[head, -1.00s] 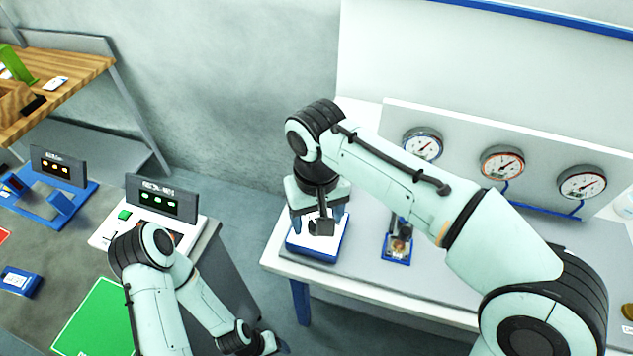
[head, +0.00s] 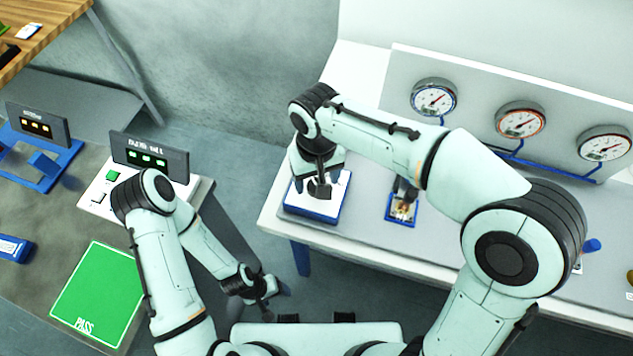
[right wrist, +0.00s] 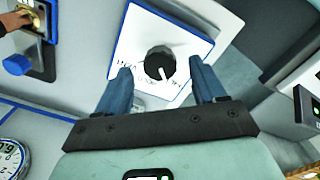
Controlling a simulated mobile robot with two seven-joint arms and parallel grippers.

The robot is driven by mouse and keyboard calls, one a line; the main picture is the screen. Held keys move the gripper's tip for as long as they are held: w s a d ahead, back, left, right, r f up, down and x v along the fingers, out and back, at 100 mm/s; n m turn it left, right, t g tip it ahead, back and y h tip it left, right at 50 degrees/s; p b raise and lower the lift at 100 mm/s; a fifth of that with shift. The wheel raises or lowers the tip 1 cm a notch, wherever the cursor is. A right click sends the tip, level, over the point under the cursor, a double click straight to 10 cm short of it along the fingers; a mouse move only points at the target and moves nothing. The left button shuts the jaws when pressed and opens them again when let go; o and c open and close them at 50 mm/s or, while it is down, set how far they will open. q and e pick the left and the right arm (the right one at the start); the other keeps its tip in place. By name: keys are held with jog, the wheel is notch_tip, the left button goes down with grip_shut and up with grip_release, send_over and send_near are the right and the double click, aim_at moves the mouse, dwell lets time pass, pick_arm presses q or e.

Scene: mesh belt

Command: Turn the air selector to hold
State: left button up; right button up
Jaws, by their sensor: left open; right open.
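The air selector is a white-topped, blue-edged box (head: 312,212) at the left end of the white bench. In the right wrist view its black round knob (right wrist: 160,61) stands on the white plate (right wrist: 190,38), with a white pointer mark aimed at the bottom of the picture, slightly right. Printing beside the knob is too small to read. My right gripper (right wrist: 162,88) is open, its blue fingers apart on either side of the knob's near side. In the head view this gripper (head: 317,190) covers the knob. My left gripper (head: 274,296) is open and empty, low beside the bench.
Three gauges (head: 433,97) stand on a panel behind the bench (head: 350,262). A small blue-edged unit (head: 402,208) sits right of the selector. A console with green lights (head: 150,158) and a green PASS mat (head: 98,295) are on the left table.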

jog(key=shift+f, duration=1.2)
pick_arm(q)
jog(key=shift+s+f, duration=0.1)
jog(key=shift+f, duration=0.05)
pick_arm(e)
jog(key=c, duration=1.1)
jog(key=shift+o, duration=0.2)
